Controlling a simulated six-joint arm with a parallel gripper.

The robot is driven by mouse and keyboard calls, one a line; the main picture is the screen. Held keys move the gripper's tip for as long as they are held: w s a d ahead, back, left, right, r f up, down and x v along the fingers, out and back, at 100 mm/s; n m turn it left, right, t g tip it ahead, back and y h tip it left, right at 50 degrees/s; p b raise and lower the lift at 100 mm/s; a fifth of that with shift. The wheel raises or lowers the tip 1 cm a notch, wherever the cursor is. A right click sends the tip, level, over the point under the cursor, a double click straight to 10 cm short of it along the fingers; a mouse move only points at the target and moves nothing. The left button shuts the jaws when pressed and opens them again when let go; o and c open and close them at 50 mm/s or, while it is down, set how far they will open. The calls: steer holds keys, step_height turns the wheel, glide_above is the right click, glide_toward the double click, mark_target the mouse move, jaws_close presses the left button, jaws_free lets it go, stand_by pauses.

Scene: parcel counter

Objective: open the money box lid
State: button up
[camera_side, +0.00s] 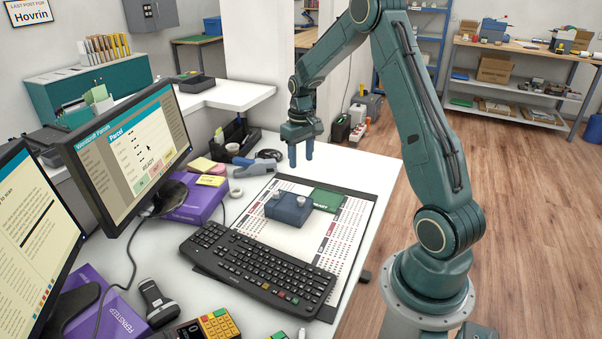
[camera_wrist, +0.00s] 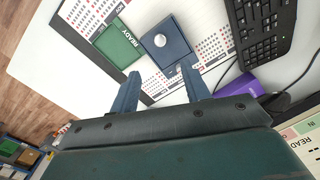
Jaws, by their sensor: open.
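The money box (camera_side: 288,210) is a small dark blue box on the printed desk mat, and its lid looks shut. A pale round knob (camera_wrist: 160,40) stands on its top in the wrist view, where the box (camera_wrist: 178,49) lies just beyond the fingertips. A small grey fitting shows at its near edge there. My gripper (camera_side: 301,161) is open and empty, above the back of the mat, apart from the box. In the wrist view its two fingers (camera_wrist: 160,78) point toward the box and the mat.
A green READY pad (camera_side: 328,200) lies beside the box. A black keyboard (camera_side: 262,268) covers the front of the printed mat (camera_side: 340,250). Monitors, a purple carton (camera_side: 193,205), sticky notes and a stapler-like blue-grey tool (camera_side: 252,167) stand left. The mat's right strip is clear.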

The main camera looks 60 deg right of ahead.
mark_target(301, 198)
steer(key=shift+f, duration=0.15)
step_height(301, 198, down, 13)
steer(key=shift+f, duration=0.2)
stand_by(0.5)
jaws_close()
